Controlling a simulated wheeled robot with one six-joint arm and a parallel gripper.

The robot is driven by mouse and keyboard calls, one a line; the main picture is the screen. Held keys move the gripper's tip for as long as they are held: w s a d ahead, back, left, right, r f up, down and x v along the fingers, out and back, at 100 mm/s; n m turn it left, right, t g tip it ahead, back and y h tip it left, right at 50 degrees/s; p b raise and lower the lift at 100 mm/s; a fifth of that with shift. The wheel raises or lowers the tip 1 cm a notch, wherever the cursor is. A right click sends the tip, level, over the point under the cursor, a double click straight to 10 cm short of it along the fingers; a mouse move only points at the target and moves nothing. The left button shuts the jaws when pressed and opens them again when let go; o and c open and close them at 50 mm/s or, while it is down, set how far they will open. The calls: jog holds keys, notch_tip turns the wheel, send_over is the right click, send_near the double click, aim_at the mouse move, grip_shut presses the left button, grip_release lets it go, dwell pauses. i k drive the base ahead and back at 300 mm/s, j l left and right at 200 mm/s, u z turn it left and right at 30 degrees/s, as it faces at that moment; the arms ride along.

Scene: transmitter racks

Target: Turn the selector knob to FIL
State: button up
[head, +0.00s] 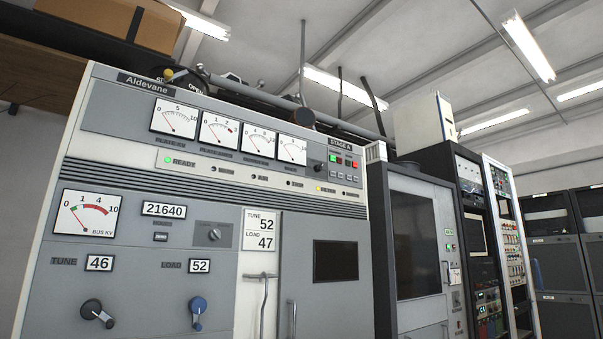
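The grey Aldevane cabinet (140,255) fills the left and middle of the head view, seen from below and tilted. A small round knob on a dark plate (214,234) sits right of the 21640 counter; its markings are too small to read. Another small black knob (321,167) is on the STAGE A panel at the upper right, also with unreadable labels. I cannot tell which one carries FIL. Lower down are a black crank knob (97,313) under TUNE 46 and a blue-handled knob (197,312) under LOAD 52. My gripper is not in view.
Several dial meters line the cabinet's top, with a lit green READY lamp (168,161) below. A dark-windowed cabinet (416,250) and more racks stand right. A cardboard box (115,22) sits upper left.

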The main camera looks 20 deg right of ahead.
aim_at(318, 168)
jog(key=i+j+u, duration=0.2)
jog(key=i, duration=1.05)
jog(key=l, duration=0.1)
